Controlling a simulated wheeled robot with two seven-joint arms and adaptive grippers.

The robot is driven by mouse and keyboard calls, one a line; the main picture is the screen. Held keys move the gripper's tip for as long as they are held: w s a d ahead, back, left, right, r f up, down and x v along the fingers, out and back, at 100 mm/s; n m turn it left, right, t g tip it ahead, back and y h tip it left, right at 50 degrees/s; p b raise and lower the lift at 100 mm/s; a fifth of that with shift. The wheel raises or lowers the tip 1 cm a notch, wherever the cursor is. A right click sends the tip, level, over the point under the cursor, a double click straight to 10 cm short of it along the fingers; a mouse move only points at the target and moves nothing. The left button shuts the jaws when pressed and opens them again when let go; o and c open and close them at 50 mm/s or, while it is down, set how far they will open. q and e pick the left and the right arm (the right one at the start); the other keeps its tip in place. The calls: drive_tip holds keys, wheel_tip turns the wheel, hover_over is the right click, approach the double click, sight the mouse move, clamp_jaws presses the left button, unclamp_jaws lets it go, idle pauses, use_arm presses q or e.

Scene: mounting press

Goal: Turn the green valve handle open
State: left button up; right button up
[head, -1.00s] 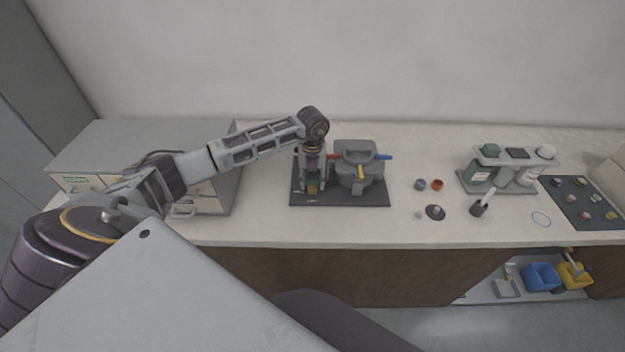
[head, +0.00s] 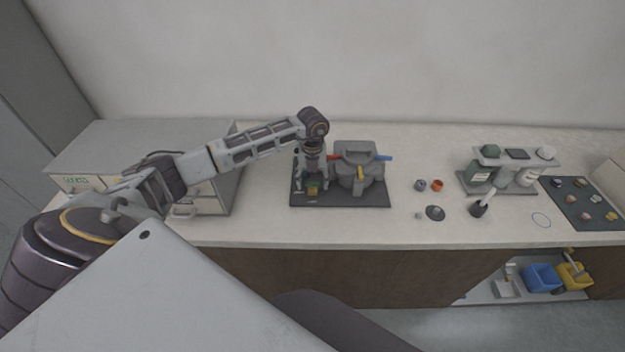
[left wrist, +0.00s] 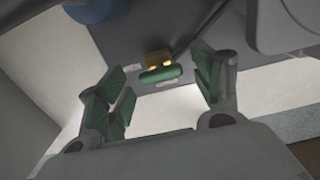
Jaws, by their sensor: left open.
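The green valve handle (left wrist: 160,74) is a short rounded bar beside a small brass valve body (left wrist: 157,60) on the dark base plate. In the left wrist view it lies in the gap between the fingertips of my left gripper (left wrist: 163,88). The fingers have green pads, stand wide apart and show clear space on both sides of the handle. In the head view my left gripper (head: 312,172) points down over the left part of the plate and partly hides the valve. My right gripper is not in view.
The grey mounting press (head: 358,182) with red, blue and yellow levers stands right beside my left gripper on the dark base plate (head: 365,200). A grey drawer cabinet (head: 150,140) is to the left. Small parts and a bottle rack (head: 497,188) are to the right.

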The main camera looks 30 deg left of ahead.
sight(312, 183)
use_arm(q)
wheel_tip(312, 183, up, 12)
idle(0.7)
drive_tip(key=shift+s+f, duration=0.1)
idle(0.6)
